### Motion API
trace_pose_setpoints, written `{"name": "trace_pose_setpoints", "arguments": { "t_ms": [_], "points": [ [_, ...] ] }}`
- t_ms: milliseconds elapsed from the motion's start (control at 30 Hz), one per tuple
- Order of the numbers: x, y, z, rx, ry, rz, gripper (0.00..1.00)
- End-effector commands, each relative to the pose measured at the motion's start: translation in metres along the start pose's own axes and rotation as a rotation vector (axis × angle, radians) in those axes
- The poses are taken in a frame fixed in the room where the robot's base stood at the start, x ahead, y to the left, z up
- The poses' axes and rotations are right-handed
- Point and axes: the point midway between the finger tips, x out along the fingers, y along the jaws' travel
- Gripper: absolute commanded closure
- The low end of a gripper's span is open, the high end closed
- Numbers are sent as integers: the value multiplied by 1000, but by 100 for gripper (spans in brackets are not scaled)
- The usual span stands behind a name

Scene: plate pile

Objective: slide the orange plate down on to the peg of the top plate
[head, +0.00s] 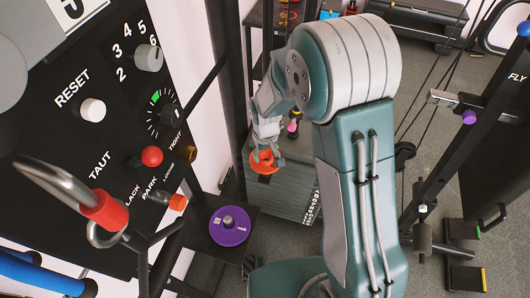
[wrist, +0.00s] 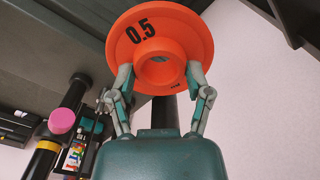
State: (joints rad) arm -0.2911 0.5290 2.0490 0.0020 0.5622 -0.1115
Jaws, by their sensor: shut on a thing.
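The orange plate (head: 264,163), marked 0.5, is held by my gripper (head: 267,150). In the wrist view the plate (wrist: 185,32) is face-on, with its central hub and hole between the two fingers of my gripper (wrist: 159,74). The fingers are shut on the hub. The purple top plate (head: 229,235) lies on a dark stand at the lower middle of the head view, with a short grey peg (head: 228,219) rising from its centre. The orange plate is apart from the peg, above and to the right of it in the picture. The wrist view does not show the peg.
A dark control panel (head: 60,140) with knobs and a red-gripped metal hook (head: 103,210) fills the left. A black upright post (head: 232,80) stands behind the purple plate. A grey ridged box (head: 290,190) is behind the orange plate. Gym frames stand at right.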

Motion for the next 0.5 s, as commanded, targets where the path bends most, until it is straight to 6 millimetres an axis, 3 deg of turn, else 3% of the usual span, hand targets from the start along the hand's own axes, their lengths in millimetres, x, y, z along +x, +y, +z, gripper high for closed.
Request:
{"name": "trace_pose_setpoints", "arguments": {
  "t_ms": [500],
  "points": [
    [8,0,0,0,1,0,96]
  ]
}}
